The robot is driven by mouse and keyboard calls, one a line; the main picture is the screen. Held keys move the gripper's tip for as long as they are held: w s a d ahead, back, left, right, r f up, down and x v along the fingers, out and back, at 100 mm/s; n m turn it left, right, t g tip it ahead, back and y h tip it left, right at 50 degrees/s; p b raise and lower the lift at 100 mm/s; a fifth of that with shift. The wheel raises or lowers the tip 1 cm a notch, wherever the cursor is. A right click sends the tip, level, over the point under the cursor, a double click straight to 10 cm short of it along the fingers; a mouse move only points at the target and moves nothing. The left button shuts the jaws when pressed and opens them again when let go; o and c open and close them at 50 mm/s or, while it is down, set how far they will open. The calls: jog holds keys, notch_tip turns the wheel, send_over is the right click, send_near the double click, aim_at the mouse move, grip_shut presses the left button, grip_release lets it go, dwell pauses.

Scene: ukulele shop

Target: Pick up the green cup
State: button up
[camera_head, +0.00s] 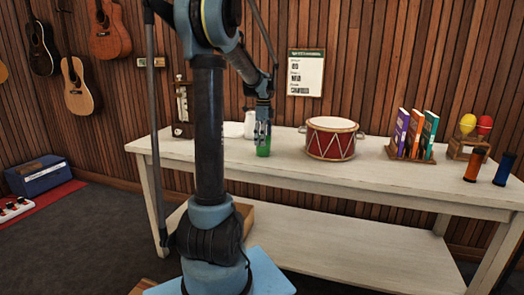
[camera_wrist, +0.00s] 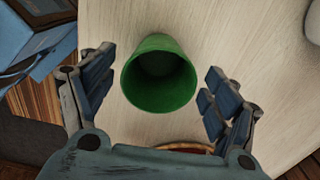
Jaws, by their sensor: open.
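The green cup (camera_wrist: 160,75) stands on the pale wooden table (camera_wrist: 235,35) in the wrist view, with its open mouth towards the camera. My gripper (camera_wrist: 152,95) is open, with one finger on each side of the cup and a gap on both sides. In the head view the green cup (camera_head: 263,150) shows just under my gripper (camera_head: 263,136), on the table top left of the drum. The gripper fingers hide part of the cup there.
A red and white drum (camera_head: 331,139) stands to the right of the cup. Further right are several books (camera_head: 414,135) in a holder, maracas (camera_head: 476,125) and an orange shaker (camera_head: 477,165). A white object (camera_head: 250,124) stands close behind my gripper. The table's front is clear.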

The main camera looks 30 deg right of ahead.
jog(key=shift+f, duration=2.35)
jog(key=shift+c, duration=0.3)
jog(key=c, duration=1.2)
